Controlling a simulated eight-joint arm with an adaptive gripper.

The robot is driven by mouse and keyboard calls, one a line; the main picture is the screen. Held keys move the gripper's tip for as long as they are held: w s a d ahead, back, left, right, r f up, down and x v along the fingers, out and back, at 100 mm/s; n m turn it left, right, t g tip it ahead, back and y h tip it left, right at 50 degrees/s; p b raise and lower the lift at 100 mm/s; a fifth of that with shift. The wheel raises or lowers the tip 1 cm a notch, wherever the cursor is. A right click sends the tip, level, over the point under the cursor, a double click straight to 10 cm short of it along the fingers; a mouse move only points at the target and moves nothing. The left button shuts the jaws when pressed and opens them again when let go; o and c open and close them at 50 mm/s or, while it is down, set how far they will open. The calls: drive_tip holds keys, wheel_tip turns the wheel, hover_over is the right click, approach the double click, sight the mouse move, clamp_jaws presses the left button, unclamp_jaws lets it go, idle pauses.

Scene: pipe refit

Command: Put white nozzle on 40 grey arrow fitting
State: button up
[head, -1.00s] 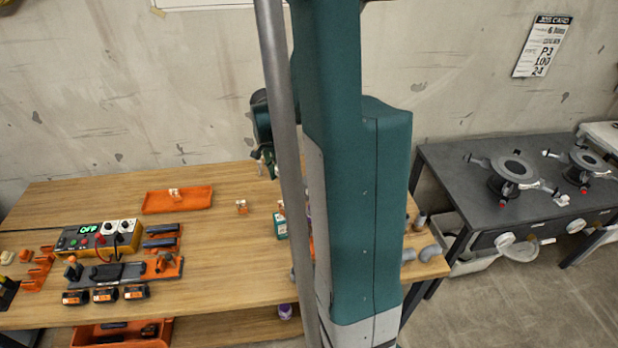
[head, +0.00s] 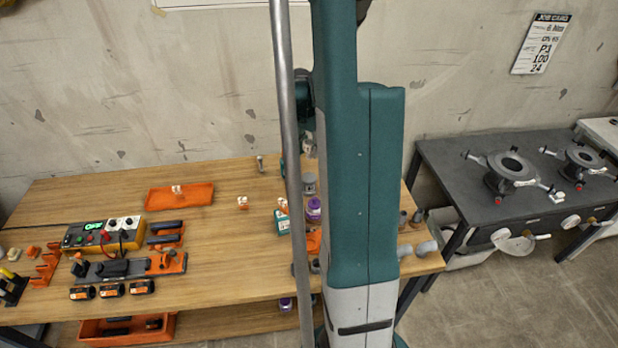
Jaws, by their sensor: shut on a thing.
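My gripper (head: 308,148) is mostly hidden behind my own arm and a grey post, above the back of the table. Only a small pale part shows there. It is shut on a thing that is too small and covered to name. Below it a grey cylindrical piece (head: 309,184) stands on the table, apart from the gripper. I cannot tell whether it is the 40 grey arrow fitting, as no arrow or number is readable. The white nozzle cannot be made out for certain. Several grey pipe pieces (head: 427,249) lie at the table's right end, partly behind my arm.
The wooden table (head: 225,245) holds an orange tray (head: 200,197), a control box (head: 103,235), batteries (head: 112,289), a small white-orange piece (head: 243,202), a teal-white box (head: 283,221) and a purple jar (head: 314,210). A dark bench (head: 470,165) stands right. The table's middle is clear.

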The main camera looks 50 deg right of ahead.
sight(309, 157)
drive_tip(key=shift+f, duration=0.15)
drive_tip(key=shift+f, duration=2.8)
drive_tip(key=shift+f, duration=2.05)
drive_tip(key=shift+f, duration=0.2)
drive_tip(key=o, duration=0.8)
drive_tip(key=shift+r, duration=0.2)
drive_tip(key=shift+a+r, duration=0.3)
drive_tip(key=shift+r, duration=1.7)
drive_tip(key=shift+a+r, duration=0.3)
drive_tip(key=shift+r, duration=1.65)
drive_tip(key=shift+a+r, duration=0.3)
drive_tip(key=shift+r, duration=1.7)
